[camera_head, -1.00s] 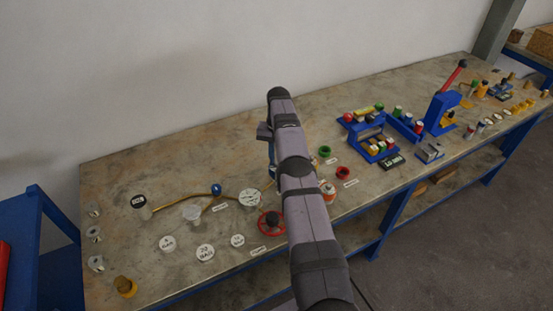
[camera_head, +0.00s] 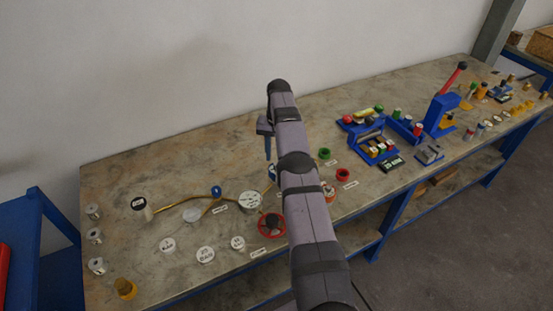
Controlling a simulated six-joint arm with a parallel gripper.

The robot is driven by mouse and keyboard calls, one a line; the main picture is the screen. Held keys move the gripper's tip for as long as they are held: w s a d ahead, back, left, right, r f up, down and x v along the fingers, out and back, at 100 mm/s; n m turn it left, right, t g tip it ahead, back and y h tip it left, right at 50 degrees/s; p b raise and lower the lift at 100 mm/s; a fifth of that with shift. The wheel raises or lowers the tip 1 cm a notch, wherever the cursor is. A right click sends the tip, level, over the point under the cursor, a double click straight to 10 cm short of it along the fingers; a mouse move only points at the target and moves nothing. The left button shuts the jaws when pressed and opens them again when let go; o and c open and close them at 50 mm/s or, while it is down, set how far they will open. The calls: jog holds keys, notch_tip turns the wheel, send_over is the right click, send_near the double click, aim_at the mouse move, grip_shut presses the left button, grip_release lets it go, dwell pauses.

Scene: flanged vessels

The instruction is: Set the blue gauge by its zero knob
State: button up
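My gripper (camera_head: 268,149) hangs from the end of my arm above the back middle of the bench. It is small and seen edge-on, so its opening does not show. A small blue part (camera_head: 272,172) shows below it, largely hidden by my arm; I cannot tell whether it is the blue gauge. A white-faced round dial (camera_head: 249,200) sits left of my arm, at the right end of a brass pipe (camera_head: 176,205). A blue ball knob (camera_head: 216,191) stands on the pipe. No zero knob can be made out.
A red handwheel (camera_head: 271,225) is close left of my arm. White labelled discs (camera_head: 205,254) lie along the front left. The back left bench is clear.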

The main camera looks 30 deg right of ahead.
jog(key=shift+r+p, duration=1.2)
jog(key=shift+r, duration=0.75)
jog(key=shift+a+r, duration=0.2)
jog(key=shift+r, duration=0.05)
jog(key=s+a+r+n, duration=0.4)
jog(key=s+a+r, duration=0.5)
jog(key=s+a, duration=0.3)
jog(key=s+a+f+n, duration=0.1)
jog(key=s+a, duration=0.3)
jog(key=s, duration=0.7)
jog(key=s+a+f+n, duration=0.2)
jog(key=s+a, duration=0.2)
jog(key=s, duration=0.7)
jog(key=shift+s+a+f+n, duration=0.2)
jog(key=shift+s+a+n, duration=0.1)
jog(key=shift+s+n, duration=0.1)
